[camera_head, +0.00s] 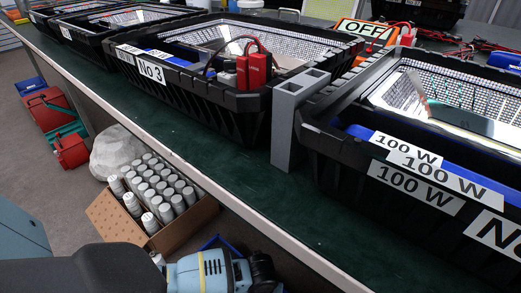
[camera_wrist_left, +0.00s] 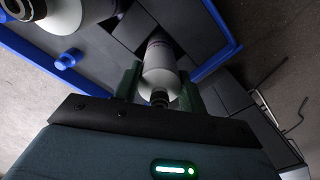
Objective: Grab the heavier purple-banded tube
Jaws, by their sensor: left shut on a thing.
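In the left wrist view, my left gripper (camera_wrist_left: 159,94) is shut on a white tube (camera_wrist_left: 160,72) with a dark narrow end toward the wrist. The tube is between the two dark green fingers. A second white tube (camera_wrist_left: 82,12) with a dark end shows at the upper left, apart from the gripper. Both are over a dark container with a blue rim (camera_wrist_left: 217,62). In the head view my left arm enters at the bottom left, and its fingers are hidden. My right gripper is in neither view.
A cardboard box (camera_head: 186,238) of several white-capped tubes stands on the floor beneath the bench. Black floodlight housings (camera_head: 262,113) line the green bench top (camera_head: 235,170). A grey two-slot block (camera_head: 287,130) stands between two housings. Red and green bins sit on the floor at left.

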